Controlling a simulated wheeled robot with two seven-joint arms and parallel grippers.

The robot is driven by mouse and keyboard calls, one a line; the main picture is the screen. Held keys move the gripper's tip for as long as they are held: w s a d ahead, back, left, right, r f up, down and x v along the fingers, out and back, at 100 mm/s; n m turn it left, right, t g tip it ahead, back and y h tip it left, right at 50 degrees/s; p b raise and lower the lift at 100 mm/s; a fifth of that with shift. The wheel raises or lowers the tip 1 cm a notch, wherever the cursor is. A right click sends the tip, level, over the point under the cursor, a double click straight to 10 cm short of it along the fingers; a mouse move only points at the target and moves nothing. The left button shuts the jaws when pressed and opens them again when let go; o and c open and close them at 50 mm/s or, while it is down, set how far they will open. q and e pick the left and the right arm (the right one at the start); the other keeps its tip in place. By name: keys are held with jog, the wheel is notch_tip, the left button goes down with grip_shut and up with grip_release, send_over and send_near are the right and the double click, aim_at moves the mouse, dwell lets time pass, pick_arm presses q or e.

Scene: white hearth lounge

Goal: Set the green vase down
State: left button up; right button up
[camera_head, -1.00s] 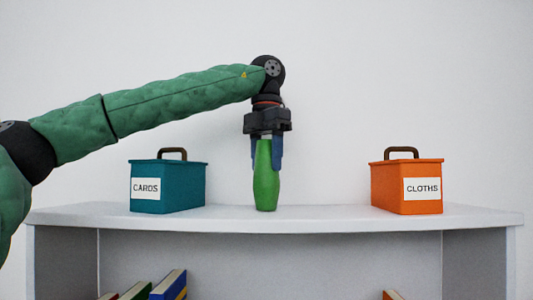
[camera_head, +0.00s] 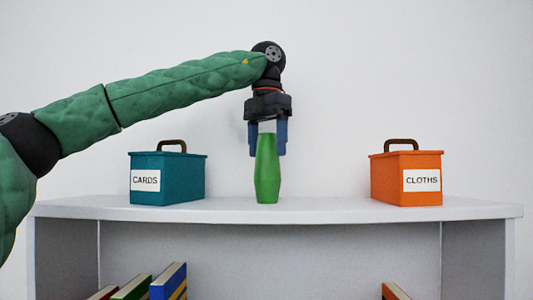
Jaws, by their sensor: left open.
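The green vase (camera_head: 267,172) stands upright on the white shelf top (camera_head: 320,213), between the two boxes. My left gripper (camera_head: 267,152) points straight down over it. Its blue fingers are open, one on each side of the vase's narrow upper part, with the fingertips a little above the vase's wider body. The upper end of the vase is close under the gripper's dark palm. My right gripper is not in view.
A teal box labelled CARDS (camera_head: 167,180) stands on the shelf top to the left, and an orange box labelled CLOTHS (camera_head: 406,180) to the right. Both have raised brown handles. Clear shelf lies on either side of the vase. Books (camera_head: 168,282) lean in the compartment below.

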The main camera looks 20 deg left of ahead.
pick_arm(q)
notch_tip(320, 180, up, 10)
jog(key=shift+r, duration=0.25)
dwell(0.5)
jog(key=shift+s, duration=0.1)
dwell(0.4)
